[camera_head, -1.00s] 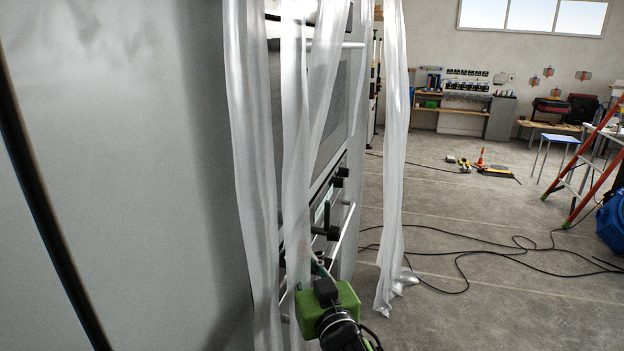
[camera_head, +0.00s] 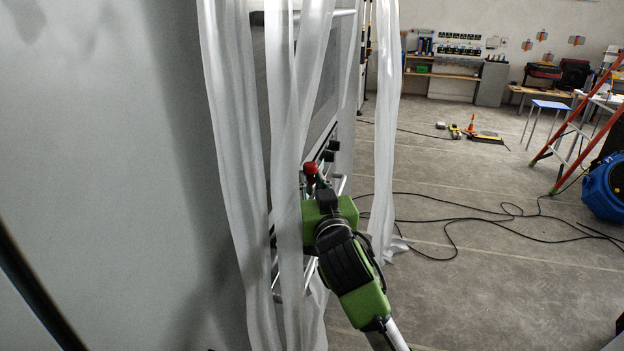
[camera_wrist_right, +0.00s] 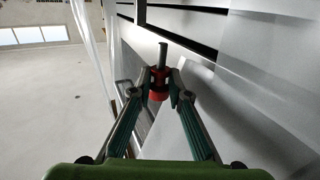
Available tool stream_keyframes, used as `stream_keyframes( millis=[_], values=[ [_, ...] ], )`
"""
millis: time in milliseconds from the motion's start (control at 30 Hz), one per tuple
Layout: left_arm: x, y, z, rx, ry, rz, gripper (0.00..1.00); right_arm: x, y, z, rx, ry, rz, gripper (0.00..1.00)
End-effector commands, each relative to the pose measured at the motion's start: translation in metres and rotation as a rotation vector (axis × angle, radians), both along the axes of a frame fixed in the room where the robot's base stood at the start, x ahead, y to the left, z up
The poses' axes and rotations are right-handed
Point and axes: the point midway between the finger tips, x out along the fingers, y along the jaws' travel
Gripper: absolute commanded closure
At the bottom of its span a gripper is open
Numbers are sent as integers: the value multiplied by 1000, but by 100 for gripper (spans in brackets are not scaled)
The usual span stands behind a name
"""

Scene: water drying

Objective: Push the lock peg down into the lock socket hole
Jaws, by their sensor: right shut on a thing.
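My right gripper (camera_wrist_right: 160,88) is shut on a red piece with a grey rod, seemingly the lock peg (camera_wrist_right: 158,95), in the right wrist view. The rod points away from the gripper toward a pale panel with dark slots. In the head view the red piece (camera_head: 311,170) shows at the tip of the right gripper (camera_head: 315,184), close to the panel face and among the hanging plastic strips. I cannot make out the lock socket hole in either view. My left gripper is not in view.
Translucent plastic strips (camera_head: 237,130) hang in front of the machine panel (camera_head: 283,75) and beside my right arm. A large grey wall (camera_head: 110,180) fills the left. Open floor (camera_head: 470,290) with a black cable lies to the right. An orange ladder (camera_head: 590,110) stands further off.

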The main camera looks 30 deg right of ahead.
Motion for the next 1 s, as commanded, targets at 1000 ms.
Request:
stream_keyframes(
  millis=[1000],
  values=[
    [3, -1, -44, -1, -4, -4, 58, 0, 0, -58, -1, -1, 0, 100]
  ],
)
